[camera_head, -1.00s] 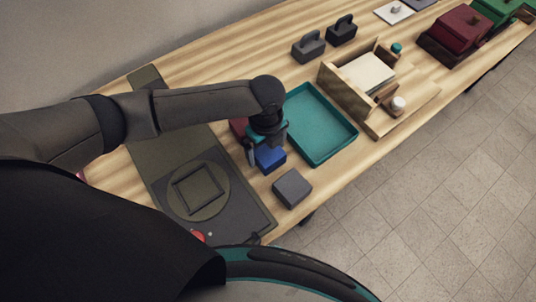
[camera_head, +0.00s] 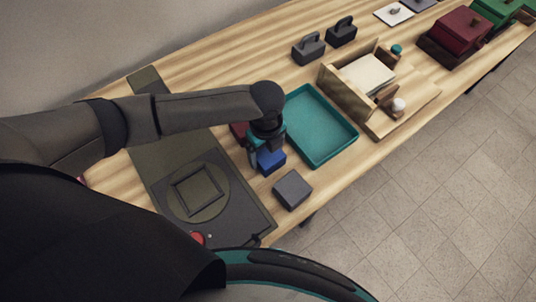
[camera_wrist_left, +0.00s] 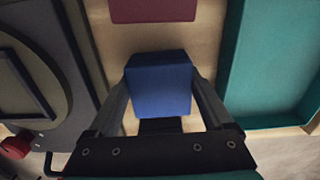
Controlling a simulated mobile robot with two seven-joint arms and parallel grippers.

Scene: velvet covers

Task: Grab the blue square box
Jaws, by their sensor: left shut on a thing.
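The blue square box (camera_head: 271,160) is on the wooden table, between the dark grey machine and the teal tray. My left gripper (camera_head: 264,156) points down over it and partly hides it in the head view. In the left wrist view the blue box (camera_wrist_left: 159,88) sits between the two fingers of my left gripper (camera_wrist_left: 160,95), one finger along each side. The left gripper is shut on the box. I cannot tell whether the box is clear of the table. My right gripper is not in view.
A dark red box (camera_wrist_left: 152,10) lies just beyond the blue one, and a grey box (camera_head: 292,189) is nearer the table's front edge. The teal tray (camera_head: 335,157) is to the right. The machine (camera_head: 232,205) with a red button is to the left.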

